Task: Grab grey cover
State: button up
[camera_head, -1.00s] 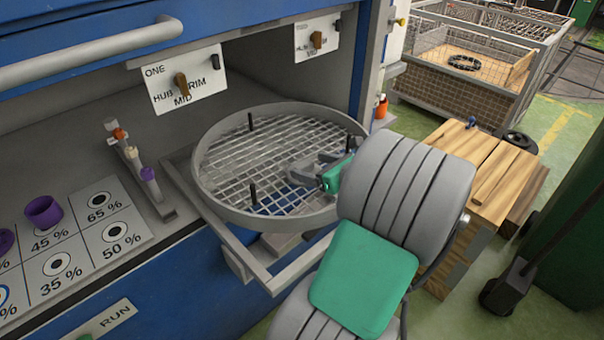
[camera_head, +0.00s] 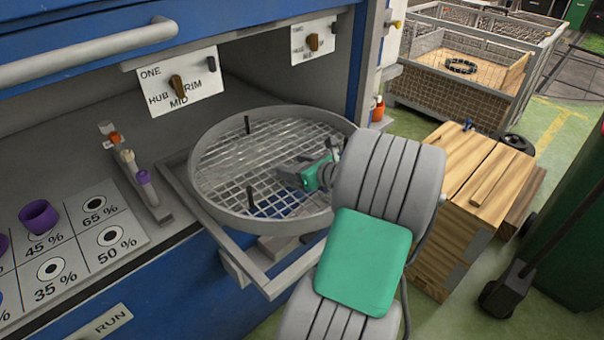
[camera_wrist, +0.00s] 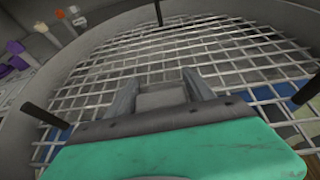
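My gripper (camera_head: 286,177), green with grey fingers, is low over the round mesh turntable (camera_head: 205,200). In the wrist view my two fingers (camera_wrist: 163,84) stand apart. A flat grey piece (camera_wrist: 162,97), which may be the grey cover, shows in the gap between them, close to both fingers. I cannot tell whether they touch it or whether it is part of the gripper. No other clear grey cover shows on the mesh. My arm hides the right part of the turntable in the head view.
Dark upright posts stand on the turntable, one at the back (camera_head: 247,124) and one in front (camera_head: 251,197). The grey rim surrounds the mesh. A holder with coloured pieces (camera_head: 135,170) and a purple cup (camera_head: 39,216) are at left. A wooden box (camera_head: 450,215) stands at right.

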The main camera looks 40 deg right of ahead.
jog(key=shift+s+a+f, duration=0.1)
jog(key=shift+s+f, duration=0.05)
jog(key=shift+f, duration=0.2)
grip_shut()
